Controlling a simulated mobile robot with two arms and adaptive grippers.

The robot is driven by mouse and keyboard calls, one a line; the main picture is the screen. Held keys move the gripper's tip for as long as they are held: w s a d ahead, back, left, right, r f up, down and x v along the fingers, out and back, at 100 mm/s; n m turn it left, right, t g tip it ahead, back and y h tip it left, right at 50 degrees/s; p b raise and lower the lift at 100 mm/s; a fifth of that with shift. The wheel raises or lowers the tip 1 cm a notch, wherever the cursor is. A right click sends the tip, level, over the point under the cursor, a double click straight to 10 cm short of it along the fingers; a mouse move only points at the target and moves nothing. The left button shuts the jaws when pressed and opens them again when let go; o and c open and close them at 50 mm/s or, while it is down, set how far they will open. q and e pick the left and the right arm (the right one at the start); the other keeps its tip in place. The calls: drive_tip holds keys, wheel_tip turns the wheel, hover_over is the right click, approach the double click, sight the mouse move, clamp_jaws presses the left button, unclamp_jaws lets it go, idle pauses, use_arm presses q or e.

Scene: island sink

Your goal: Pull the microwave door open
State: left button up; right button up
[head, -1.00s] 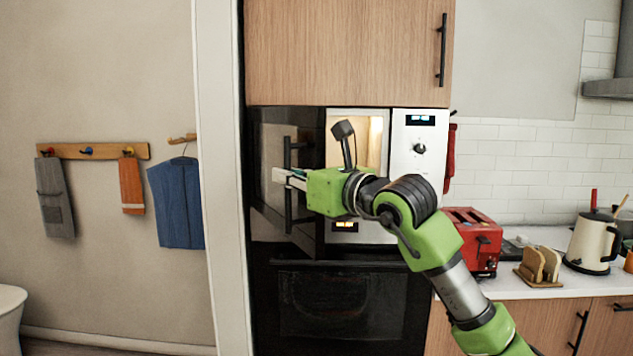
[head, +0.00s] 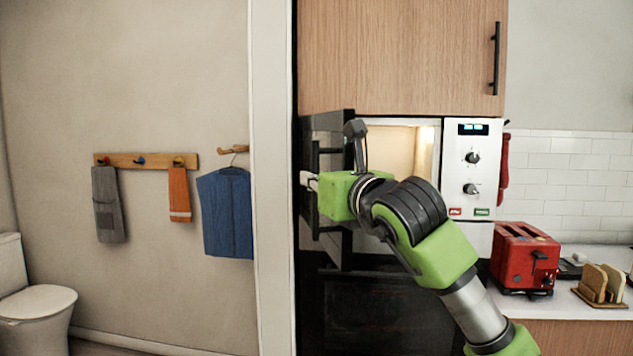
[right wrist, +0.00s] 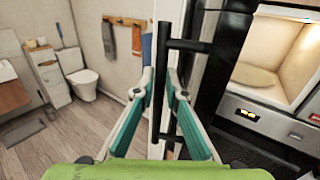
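The black microwave door (head: 325,130) stands swung open at the left of the lit microwave cavity (head: 400,150). The cavity also shows in the right wrist view (right wrist: 275,75). The door's dark vertical bar handle (right wrist: 163,95) runs between the teal-padded fingers of my right gripper (right wrist: 160,82). The fingers are apart, with visible gaps beside the bar, so the gripper surrounds the handle without a clear clamp. In the head view my right gripper (head: 308,181) is at the door, its fingertips partly hidden. My left gripper is not in view.
A white wall edge (head: 272,180) stands just left of the door. A red toaster (head: 525,258) and a toast rack (head: 601,284) stand on the counter at right. Open floor (right wrist: 60,140) and a toilet (right wrist: 82,82) show beyond the handle.

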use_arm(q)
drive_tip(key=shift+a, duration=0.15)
use_arm(e)
drive_tip(key=shift+w+f, duration=0.1)
drive_tip(key=v, duration=1.2)
